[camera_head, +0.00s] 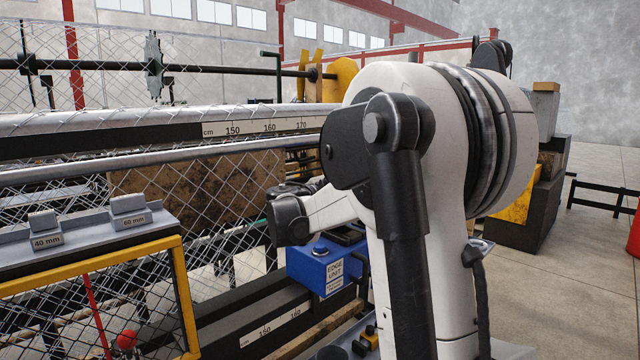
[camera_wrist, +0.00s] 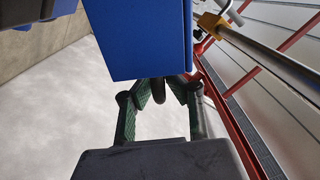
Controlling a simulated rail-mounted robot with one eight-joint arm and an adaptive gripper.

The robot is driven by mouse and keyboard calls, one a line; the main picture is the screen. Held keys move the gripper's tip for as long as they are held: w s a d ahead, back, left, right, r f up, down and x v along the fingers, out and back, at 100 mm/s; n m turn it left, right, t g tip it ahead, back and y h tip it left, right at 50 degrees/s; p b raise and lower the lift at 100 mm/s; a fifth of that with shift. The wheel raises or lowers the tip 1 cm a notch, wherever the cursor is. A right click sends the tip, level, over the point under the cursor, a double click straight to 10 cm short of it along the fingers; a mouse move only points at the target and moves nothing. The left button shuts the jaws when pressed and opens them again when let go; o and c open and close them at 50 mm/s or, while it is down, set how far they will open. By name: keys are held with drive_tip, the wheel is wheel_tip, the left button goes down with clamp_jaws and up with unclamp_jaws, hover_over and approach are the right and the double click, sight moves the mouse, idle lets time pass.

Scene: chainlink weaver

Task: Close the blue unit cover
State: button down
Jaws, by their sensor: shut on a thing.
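The blue unit (camera_head: 322,266), labelled "EDGE UNIT", sits by the machine's lower rail in the head view. A dark opening or part shows at its top right, mostly behind my arm. A blue, flat-faced part (camera_wrist: 140,40) fills the upper middle of the wrist view. My gripper (camera_wrist: 164,88) has its green-padded fingers closed around a dark, handle-like piece (camera_wrist: 158,90) at the lower edge of that blue part. My arm hides the fingers in the head view. I cannot tell how far the cover is turned.
Chain-link mesh (camera_head: 215,190) and a yellow frame (camera_head: 183,295) with a red knob (camera_head: 126,339) stand at the left. A scale rail (camera_head: 275,325) runs below the unit.

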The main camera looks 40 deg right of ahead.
drive_tip(key=s+f+b, duration=0.4)
drive_tip(key=s+f, duration=0.1)
drive_tip(key=f, duration=0.2)
drive_tip(key=shift+d, duration=0.3)
drive_tip(key=shift+s, duration=0.1)
drive_tip(key=c, duration=1.8)
unclamp_jaws()
drive_tip(key=a, duration=0.4)
drive_tip(key=s+a, duration=0.1)
drive_tip(key=a, duration=0.7)
drive_tip(key=shift+s, duration=0.15)
